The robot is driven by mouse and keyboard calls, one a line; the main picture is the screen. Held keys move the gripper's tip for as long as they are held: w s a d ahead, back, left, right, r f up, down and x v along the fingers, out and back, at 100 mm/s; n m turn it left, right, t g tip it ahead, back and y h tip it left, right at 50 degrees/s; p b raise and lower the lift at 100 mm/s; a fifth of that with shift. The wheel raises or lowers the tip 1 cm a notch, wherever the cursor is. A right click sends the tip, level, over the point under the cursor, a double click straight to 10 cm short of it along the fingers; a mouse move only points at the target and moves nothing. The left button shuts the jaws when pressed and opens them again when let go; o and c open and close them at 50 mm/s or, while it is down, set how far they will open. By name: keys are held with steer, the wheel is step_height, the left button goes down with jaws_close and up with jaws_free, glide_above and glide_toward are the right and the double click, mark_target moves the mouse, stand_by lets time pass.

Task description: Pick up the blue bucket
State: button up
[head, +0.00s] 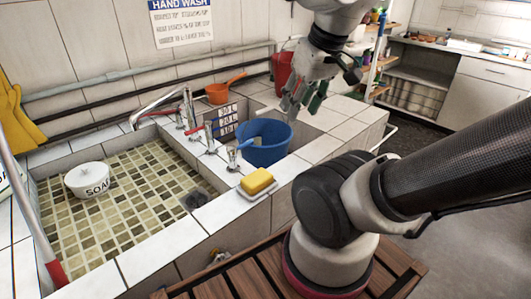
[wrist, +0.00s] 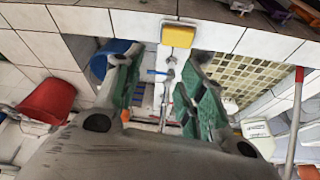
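The blue bucket (head: 263,156) stands upright in the small tiled basin to the right of the taps in the head view. In the wrist view the bucket (wrist: 104,58) shows at upper left, partly hidden behind a finger. My gripper (head: 303,102) is above and to the right of the bucket, its fingers pointing down. In the wrist view the gripper (wrist: 165,68) has its green-padded fingers spread apart with nothing between them. It appears apart from the bucket.
Taps (head: 188,112) and a numbered sign (head: 226,119) stand left of the bucket. A yellow sponge (head: 257,182) sits in front. A red bucket (head: 283,70) and orange scoop (head: 222,92) are behind. A white soap bowl (head: 88,180) is in the large sink.

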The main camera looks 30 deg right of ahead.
step_height(320, 180, down, 3)
steer(key=w+d+g, duration=0.1)
steer(key=w+g, duration=0.1)
steer(key=n+g, duration=0.2)
steer(key=n, duration=1.5)
glide_above(264, 111)
steer(key=d, duration=0.1)
steer(key=f, duration=1.1)
steer(key=shift+w+d+f, duration=0.1)
steer(key=shift+w+f, duration=0.25)
steer(key=shift+w, duration=0.05)
steer(key=n, duration=0.3)
steer(key=f, duration=0.7)
steer(key=shift+w+a+f, duration=0.1)
steer(key=shift+a+f, duration=0.15)
steer(key=shift+f, duration=0.15)
jaws_close()
